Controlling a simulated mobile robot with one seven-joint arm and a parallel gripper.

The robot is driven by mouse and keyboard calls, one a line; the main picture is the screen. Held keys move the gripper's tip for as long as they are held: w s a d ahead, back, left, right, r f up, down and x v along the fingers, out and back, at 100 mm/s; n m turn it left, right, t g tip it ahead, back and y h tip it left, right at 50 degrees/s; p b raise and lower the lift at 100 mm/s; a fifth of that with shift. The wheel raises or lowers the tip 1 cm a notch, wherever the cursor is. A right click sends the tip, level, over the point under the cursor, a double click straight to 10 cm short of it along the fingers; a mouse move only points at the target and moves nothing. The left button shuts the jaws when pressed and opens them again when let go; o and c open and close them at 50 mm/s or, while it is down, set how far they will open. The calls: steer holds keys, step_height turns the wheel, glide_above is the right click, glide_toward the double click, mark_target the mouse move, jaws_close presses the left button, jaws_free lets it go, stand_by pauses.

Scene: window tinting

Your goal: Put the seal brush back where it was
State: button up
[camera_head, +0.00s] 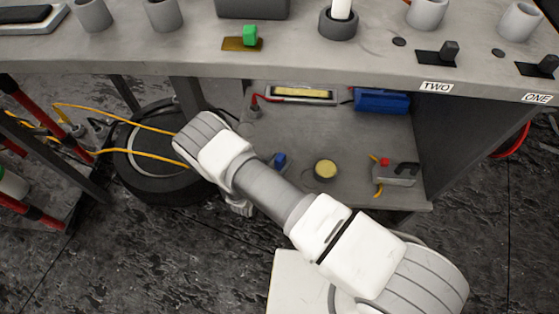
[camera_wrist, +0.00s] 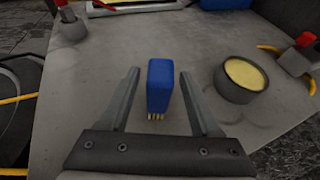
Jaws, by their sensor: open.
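The seal brush appears to be the small blue block with pale yellow bristles at its lower end. In the wrist view the brush (camera_wrist: 158,85) is over the grey lower shelf, between the two fingers of my gripper (camera_wrist: 159,76). The fingers are open, with a gap showing on each side of the brush. I cannot tell whether the brush touches the shelf. In the head view a small blue piece (camera_head: 279,160), apparently the brush, shows just beyond my arm. My gripper's fingers are hidden behind my arm there.
On the lower shelf (camera_head: 350,135), a round pot with yellow contents (camera_head: 325,169) stands right of the brush. A red-knobbed fixture (camera_head: 397,174) is farther right; a blue box (camera_head: 382,101) and a yellow-strip tray (camera_head: 302,94) are behind. The bench top (camera_head: 330,58) overhangs the shelf.

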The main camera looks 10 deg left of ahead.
steer(key=p+v, duration=0.3)
steer(key=v, duration=0.9)
